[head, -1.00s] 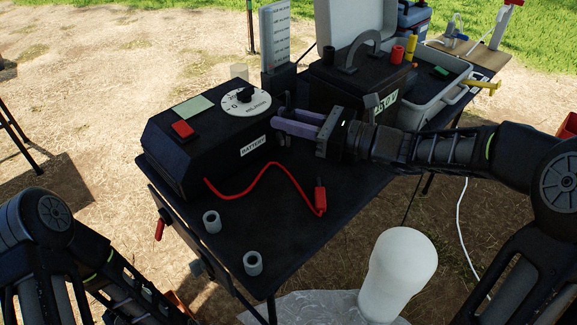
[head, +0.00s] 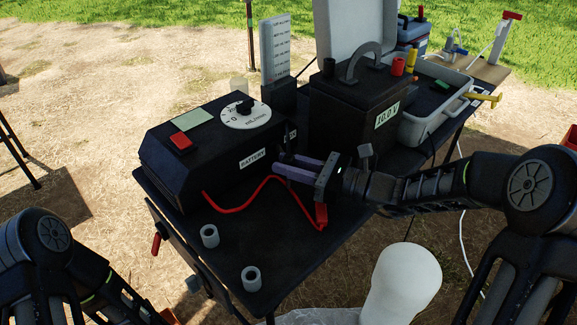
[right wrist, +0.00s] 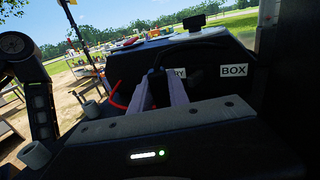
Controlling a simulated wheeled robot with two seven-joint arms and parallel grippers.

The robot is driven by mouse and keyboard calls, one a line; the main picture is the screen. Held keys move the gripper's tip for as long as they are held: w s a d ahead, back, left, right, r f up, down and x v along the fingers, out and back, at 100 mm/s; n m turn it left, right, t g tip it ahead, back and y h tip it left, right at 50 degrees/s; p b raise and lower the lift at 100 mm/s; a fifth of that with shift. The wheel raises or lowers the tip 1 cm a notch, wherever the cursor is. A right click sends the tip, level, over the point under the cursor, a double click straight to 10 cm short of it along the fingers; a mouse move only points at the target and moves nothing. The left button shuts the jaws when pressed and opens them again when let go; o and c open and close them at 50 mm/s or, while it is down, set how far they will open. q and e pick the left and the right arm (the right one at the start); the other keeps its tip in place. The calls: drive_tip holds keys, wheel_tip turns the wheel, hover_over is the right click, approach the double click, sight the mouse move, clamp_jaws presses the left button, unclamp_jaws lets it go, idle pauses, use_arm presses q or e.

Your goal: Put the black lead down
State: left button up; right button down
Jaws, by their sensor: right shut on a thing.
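My right gripper (head: 277,164) is shut on the black lead's dark clip (right wrist: 154,82), just above the black table (head: 262,225) and in front of the black control box (head: 190,155). In the right wrist view the clip stands between the two pale purple fingers, and a dark cable (right wrist: 195,40) arcs from it to the right. In the head view the black lead is hard to make out against the table. Whether it touches the table cannot be told. My left gripper is out of view; only its arm shows at lower left.
A red lead (head: 268,182) curves from the control box to a red clip (head: 321,215) near my right gripper. Two grey rings (head: 210,236) stand at the table's front. A black battery (head: 350,105) marked 10.0 V and a grey tray (head: 425,128) are behind. Bare table lies at front centre.

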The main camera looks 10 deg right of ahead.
drive_tip(key=shift+f+b, duration=0.4)
drive_tip(key=shift+f, duration=0.2)
drive_tip(key=c, duration=1.3)
unclamp_jaws()
drive_tip(key=shift+o, duration=0.2)
drive_tip(key=shift+r+p, duration=0.4)
drive_tip(key=shift+r, duration=0.15)
drive_tip(key=shift+s+d+r, duration=0.1)
drive_tip(key=shift+d+r, duration=0.1)
drive_tip(key=shift+d, duration=0.05)
drive_tip(key=p+v, duration=0.1)
drive_tip(key=v, duration=1)
drive_tip(key=shift+s+d+f, duration=0.1)
drive_tip(key=shift+s+d, duration=0.05)
drive_tip(key=shift+s, duration=0.1)
